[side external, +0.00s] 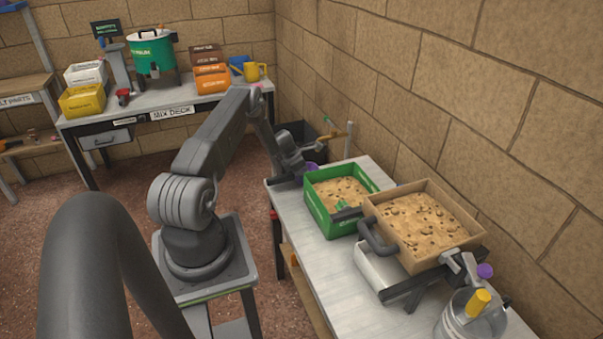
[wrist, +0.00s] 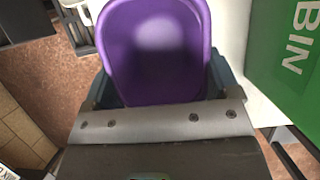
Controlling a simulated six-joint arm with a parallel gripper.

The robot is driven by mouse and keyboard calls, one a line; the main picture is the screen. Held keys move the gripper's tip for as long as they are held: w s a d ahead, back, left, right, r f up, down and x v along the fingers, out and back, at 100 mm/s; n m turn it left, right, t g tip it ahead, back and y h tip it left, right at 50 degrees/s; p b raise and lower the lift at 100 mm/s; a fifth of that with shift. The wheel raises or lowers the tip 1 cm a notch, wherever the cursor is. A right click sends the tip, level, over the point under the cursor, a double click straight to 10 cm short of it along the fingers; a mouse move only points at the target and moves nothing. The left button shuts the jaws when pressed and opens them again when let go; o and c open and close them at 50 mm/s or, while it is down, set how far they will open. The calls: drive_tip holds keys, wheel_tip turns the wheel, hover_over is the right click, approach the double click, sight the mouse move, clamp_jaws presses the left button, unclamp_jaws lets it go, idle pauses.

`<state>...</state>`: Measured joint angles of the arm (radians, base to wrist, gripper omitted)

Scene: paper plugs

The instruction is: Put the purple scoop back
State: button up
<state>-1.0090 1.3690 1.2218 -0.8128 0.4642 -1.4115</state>
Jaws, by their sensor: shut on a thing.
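The purple scoop (wrist: 155,45) fills the top middle of the wrist view, its hollow bowl facing the camera. My gripper (wrist: 158,88) is shut on it, with dark fingers on both sides. The scoop's handle is hidden, and I cannot tell whether the scoop touches the table.
The green bin holds tan crumbly material. A wooden sieve-like box (side external: 384,225) with similar material stands right of it. A small purple knob (side external: 485,271) and a clear jar (side external: 462,325) with a yellow piece are at the right.

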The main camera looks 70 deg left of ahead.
drive_tip(key=o, duration=0.9)
drive_tip(key=shift+f, duration=0.1)
